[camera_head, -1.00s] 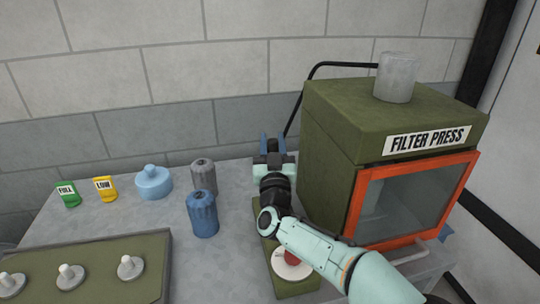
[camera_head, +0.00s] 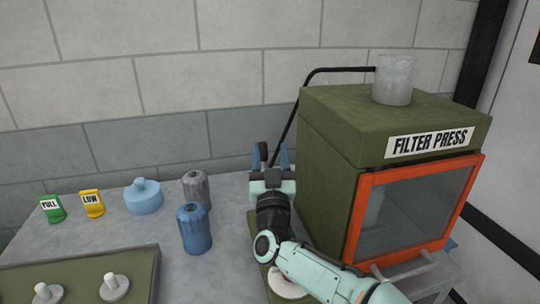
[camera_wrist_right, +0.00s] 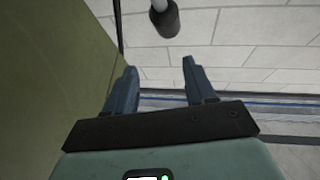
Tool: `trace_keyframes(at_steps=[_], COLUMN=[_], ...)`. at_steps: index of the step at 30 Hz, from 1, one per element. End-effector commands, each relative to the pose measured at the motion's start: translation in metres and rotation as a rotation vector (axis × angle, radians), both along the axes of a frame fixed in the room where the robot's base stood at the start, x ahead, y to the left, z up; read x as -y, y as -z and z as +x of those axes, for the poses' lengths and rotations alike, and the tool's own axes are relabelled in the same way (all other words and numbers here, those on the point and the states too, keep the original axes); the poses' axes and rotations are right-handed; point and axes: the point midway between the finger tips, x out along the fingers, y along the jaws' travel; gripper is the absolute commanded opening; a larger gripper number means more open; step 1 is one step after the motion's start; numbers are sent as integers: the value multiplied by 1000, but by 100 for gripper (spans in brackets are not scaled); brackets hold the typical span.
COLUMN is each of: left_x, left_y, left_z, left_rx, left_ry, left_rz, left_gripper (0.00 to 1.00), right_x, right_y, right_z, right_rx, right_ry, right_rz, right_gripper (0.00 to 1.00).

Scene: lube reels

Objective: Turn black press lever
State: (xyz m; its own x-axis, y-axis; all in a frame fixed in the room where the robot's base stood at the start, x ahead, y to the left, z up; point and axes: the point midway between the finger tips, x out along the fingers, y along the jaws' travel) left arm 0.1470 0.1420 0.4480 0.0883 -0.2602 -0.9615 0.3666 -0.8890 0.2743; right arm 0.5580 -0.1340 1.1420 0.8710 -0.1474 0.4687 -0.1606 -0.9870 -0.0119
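The black press lever (camera_head: 292,118) is a thin bent bar. My left gripper is not in view.
The press has an orange-framed window (camera_head: 362,222) and a grey cylinder (camera_head: 394,80) on top. Blue (camera_head: 194,230) and grey (camera_head: 196,188) canisters, a light-blue pot (camera_head: 143,197) and green and yellow tags stand left on the grey table. My right arm partly covers a low green base.

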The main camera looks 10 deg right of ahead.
Motion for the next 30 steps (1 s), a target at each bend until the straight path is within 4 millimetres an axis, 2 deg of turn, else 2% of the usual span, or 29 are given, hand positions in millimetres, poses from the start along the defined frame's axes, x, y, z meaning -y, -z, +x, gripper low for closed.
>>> trace_keyframes(at_steps=[5,18,23,30], left_x=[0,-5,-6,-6], left_y=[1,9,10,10], left_z=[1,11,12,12], left_rx=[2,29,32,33], left_ry=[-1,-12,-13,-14], left_rz=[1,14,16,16], left_gripper=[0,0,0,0], right_x=[-1,-10,-11,-11], right_y=[3,31,35,35], right_z=[-6,-58,-65,-66], right_rx=[-1,0,0,0], right_ry=[0,-1,-1,0], right_rz=[0,0,0,0], right_gripper=[55,55,55,55])
